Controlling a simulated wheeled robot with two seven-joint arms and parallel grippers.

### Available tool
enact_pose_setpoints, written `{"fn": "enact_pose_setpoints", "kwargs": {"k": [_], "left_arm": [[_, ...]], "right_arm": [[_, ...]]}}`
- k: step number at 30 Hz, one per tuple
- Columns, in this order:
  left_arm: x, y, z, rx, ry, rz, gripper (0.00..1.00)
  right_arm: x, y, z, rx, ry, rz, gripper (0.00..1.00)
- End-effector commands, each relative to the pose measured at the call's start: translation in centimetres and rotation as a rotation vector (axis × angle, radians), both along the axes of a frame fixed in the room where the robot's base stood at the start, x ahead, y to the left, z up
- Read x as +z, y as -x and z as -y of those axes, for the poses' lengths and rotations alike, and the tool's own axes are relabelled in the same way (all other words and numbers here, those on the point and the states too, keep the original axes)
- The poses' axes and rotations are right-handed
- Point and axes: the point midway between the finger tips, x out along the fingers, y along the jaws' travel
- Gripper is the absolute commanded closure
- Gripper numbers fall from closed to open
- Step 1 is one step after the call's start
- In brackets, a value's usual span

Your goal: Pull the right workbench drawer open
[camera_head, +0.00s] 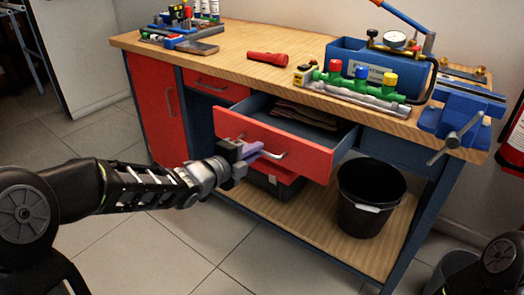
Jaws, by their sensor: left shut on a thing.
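The right workbench drawer (307,154) has a red front and stands pulled out from the wooden-topped workbench (226,67). Dark folded items (305,115) lie inside it. My left gripper (262,153) is at the left part of the drawer front, shut on the drawer's metal handle (277,155). The fingers hide part of the handle. My right gripper is not in view; only part of my right arm shows at the lower right corner.
A black bucket (367,205) stands on the lower shelf (315,240), right of the drawer. A blue vise (459,113) is at the bench's right end. A red flashlight (268,58) and a valve manifold (353,87) lie on top. Tiled floor in front is clear.

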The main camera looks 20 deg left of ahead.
Motion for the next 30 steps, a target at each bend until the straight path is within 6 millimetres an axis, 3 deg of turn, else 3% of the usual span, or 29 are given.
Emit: {"fn": "enact_pose_setpoints", "kwargs": {"k": [9,24,25,30], "left_arm": [[0.0,4.3,-1.8,0.003,0.000,-0.001,1.00],[0.0,5.1,-2.0,0.000,0.000,0.000,1.00],[0.0,5.1,-2.0,0.000,0.000,0.000,0.88],[0.0,5.0,-2.0,0.000,0.000,0.000,0.74]], "right_arm": [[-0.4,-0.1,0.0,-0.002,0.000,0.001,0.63],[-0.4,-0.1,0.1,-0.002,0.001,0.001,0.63],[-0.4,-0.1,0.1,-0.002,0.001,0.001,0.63],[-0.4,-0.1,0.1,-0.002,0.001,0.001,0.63]]}}
